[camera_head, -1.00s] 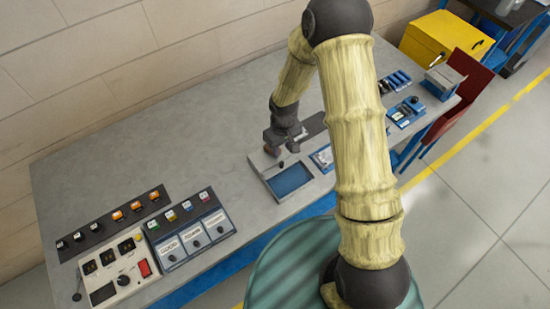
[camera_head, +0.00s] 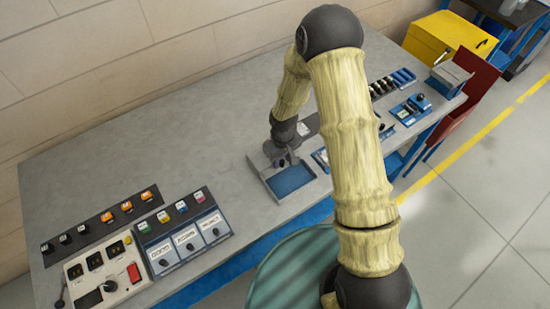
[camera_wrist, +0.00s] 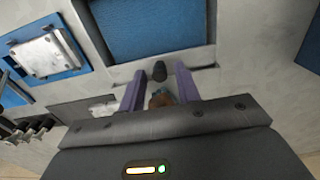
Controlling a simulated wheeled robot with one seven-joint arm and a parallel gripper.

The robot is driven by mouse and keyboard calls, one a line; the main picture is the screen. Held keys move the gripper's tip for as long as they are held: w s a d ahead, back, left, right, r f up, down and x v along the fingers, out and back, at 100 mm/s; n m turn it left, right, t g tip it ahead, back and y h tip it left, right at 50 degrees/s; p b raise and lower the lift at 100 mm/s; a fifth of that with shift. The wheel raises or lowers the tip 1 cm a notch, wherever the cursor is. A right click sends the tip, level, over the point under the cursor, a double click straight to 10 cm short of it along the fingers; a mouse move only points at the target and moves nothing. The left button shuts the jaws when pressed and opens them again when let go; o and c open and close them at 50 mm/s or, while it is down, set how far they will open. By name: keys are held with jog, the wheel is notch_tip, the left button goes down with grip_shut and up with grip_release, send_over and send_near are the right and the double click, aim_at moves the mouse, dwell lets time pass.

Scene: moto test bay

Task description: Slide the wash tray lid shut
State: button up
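The wash tray (camera_head: 291,181) is a grey box with a blue interior on the bench, and its blue opening is uncovered. It also shows at the top of the wrist view (camera_wrist: 155,57). A small dark knob (camera_wrist: 159,71) stands on the grey strip at the tray's near side in the wrist view; this strip seems to be the lid. My gripper (camera_head: 281,158) is low at the tray's back end. In the wrist view its two purple fingers are apart, with the knob between or just beyond their tips; contact cannot be told. A brownish-orange piece (camera_wrist: 161,98) shows between the fingers.
Labelled switch panels (camera_head: 186,232) and a control box (camera_head: 104,275) lie left of the tray. Blue fixtures (camera_head: 410,109) stand to the right, with a yellow box (camera_head: 447,40) beyond.

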jog(key=c, duration=0.7)
jog(key=shift+o, duration=0.2)
jog(key=shift+s+d+b, duration=0.35)
jog(key=shift+s+d, duration=0.5)
jog(key=shift+s, duration=0.4)
jog(key=shift+s+d+b, duration=0.4)
jog(key=shift+s+d, duration=0.45)
jog(key=shift+s, duration=0.4)
jog(key=shift+s+d+b, duration=0.35)
jog(key=shift+s+d, duration=0.5)
jog(key=shift+s, duration=0.4)
jog(key=o, duration=0.7)
jog(key=shift+c, duration=0.2)
jog(key=shift+r, duration=0.1)
notch_tip(320, 180, up, 7)
jog(key=p, duration=0.5)
jog(key=shift+p, duration=0.4)
